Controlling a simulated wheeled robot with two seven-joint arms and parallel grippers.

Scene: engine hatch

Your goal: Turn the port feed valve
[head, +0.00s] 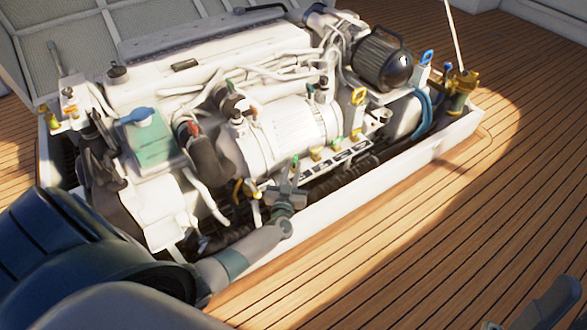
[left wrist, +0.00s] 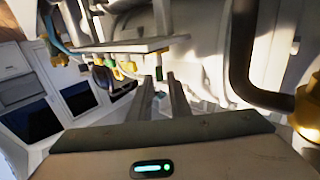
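A row of small brass valves with green and yellow handles runs along a labelled strip (head: 345,153) on the near side of the engine. The labels are too small to read, so I cannot tell which is the port feed valve. My left gripper (head: 287,190) reaches the near end of this row, beside a green handle (head: 295,165). In the left wrist view, the left gripper's fingers (left wrist: 160,82) are apart, with a green handle (left wrist: 159,73) showing in the gap near their tips. Contact cannot be told.
The white engine (head: 285,125) fills the hatch, with hoses and pipes close around the left gripper. The pale hatch edge (head: 410,160) runs along the near side. A brass fitting (left wrist: 308,108) sits right in the wrist view.

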